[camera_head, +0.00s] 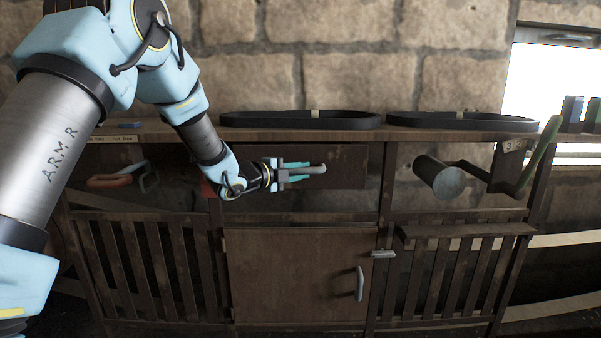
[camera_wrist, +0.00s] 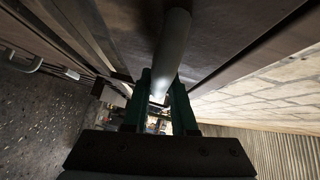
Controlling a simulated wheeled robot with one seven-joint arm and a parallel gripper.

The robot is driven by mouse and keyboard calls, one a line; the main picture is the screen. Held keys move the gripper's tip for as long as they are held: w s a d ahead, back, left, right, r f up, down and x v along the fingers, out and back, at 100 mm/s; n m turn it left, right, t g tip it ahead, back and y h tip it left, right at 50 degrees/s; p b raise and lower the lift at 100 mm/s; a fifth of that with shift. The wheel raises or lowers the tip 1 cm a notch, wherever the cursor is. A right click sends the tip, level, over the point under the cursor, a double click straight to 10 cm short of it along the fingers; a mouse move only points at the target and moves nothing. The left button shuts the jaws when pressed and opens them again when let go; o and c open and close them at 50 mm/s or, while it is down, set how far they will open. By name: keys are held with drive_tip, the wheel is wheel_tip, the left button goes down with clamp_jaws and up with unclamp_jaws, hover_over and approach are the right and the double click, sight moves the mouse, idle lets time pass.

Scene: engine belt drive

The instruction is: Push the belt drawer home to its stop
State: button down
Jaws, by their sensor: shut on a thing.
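The belt drawer (camera_head: 345,160) is a dark brown wooden front below the bench top, left of the cylinder. Its light grey bar handle (camera_head: 318,169) lies level across the front. My gripper (camera_head: 298,171), with teal fingers, comes from the left and is shut on this handle. In the wrist view the handle (camera_wrist: 174,42) runs between the two green fingers (camera_wrist: 160,98), with the dark drawer front (camera_wrist: 110,25) close beside it. How far the drawer stands out from the frame I cannot tell exactly.
Two black belts (camera_head: 300,121) (camera_head: 462,122) lie on the bench top (camera_head: 400,134). A grey cylinder (camera_head: 438,178) and a green-handled lever (camera_head: 539,155) are at right. A cabinet door (camera_head: 295,275) with a handle (camera_head: 360,284) is below. An orange-and-white handle (camera_head: 110,181) is at left.

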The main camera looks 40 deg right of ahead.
drive_tip(key=c, duration=0.7)
unclamp_jaws()
drive_tip(key=shift+w+d, duration=0.1)
drive_tip(key=shift+w, duration=0.05)
drive_tip(key=shift+c, duration=0.2)
drive_tip(key=s+a+r+b, duration=0.1)
drive_tip(key=a+b, duration=0.1)
drive_tip(key=a, duration=0.8)
drive_tip(key=shift+a+r, duration=0.25)
drive_tip(key=shift+a, duration=0.1)
